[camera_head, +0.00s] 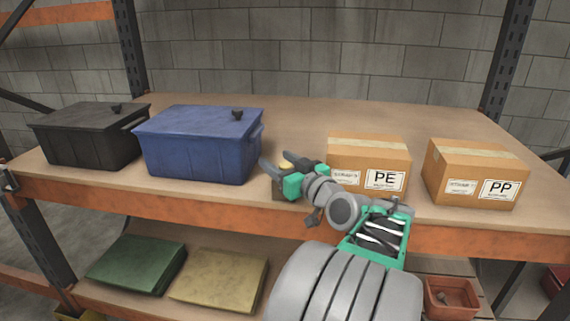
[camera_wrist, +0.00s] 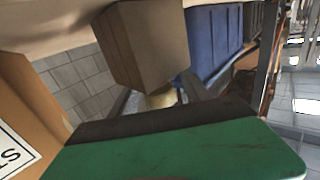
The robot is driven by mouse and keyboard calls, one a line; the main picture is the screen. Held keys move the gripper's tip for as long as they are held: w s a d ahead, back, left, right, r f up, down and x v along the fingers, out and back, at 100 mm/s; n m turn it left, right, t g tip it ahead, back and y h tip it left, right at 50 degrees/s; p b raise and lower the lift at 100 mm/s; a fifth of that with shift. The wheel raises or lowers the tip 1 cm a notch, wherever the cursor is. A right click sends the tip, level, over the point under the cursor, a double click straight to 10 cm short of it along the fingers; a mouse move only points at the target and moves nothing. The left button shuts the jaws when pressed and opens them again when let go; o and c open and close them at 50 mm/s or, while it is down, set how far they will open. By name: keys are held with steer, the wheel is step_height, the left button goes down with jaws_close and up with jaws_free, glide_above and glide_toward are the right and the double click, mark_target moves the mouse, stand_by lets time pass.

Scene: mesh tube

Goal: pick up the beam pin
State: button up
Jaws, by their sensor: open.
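I cannot make out the beam pin for certain. In the wrist view the yellowish thing (camera_wrist: 160,97) is partly hidden behind a dark finger edge, beside the brown block (camera_wrist: 150,42).
A blue lidded bin (camera_head: 197,150) and a black bin (camera_head: 85,138) stand left on the shelf. Cartons marked PE (camera_head: 367,165) and PP (camera_head: 475,175) stand right. The shelf behind is clear. An orange beam (camera_head: 140,201) edges the front.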

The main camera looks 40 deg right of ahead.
steer(key=shift+c, duration=0.4)
jaws_close()
